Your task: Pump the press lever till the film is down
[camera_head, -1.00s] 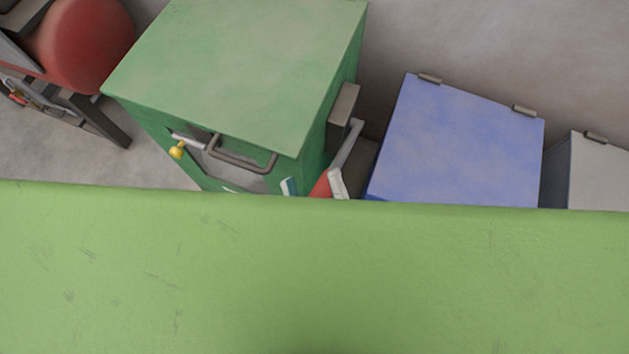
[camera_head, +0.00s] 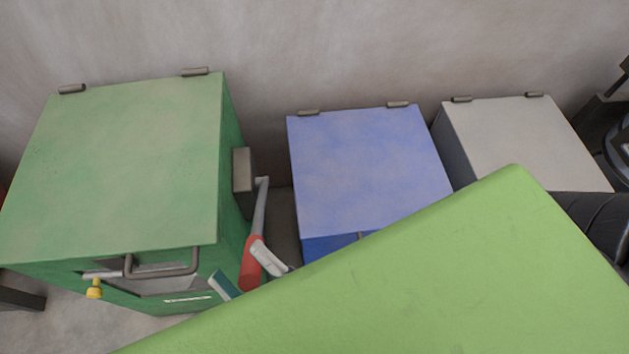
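The press lever (camera_head: 260,205) is a grey rod with a red grip on the right side of the green cabinet (camera_head: 120,165), angled down toward me. What looks like my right gripper (camera_head: 246,272) shows only in part at the red grip. A pale finger piece lies against the grip's right side, and a teal and white piece shows lower left of it. The rest of the hand is hidden, so I cannot tell whether it is closed on the grip. My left gripper is out of view. I cannot make out the film.
A large light green surface (camera_head: 440,290) fills the lower right, close to the camera, and covers what lies below the lever. A blue box (camera_head: 365,165) and a grey box (camera_head: 525,140) stand to the right. The cabinet front has a bar handle (camera_head: 163,270) and yellow knob (camera_head: 94,289).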

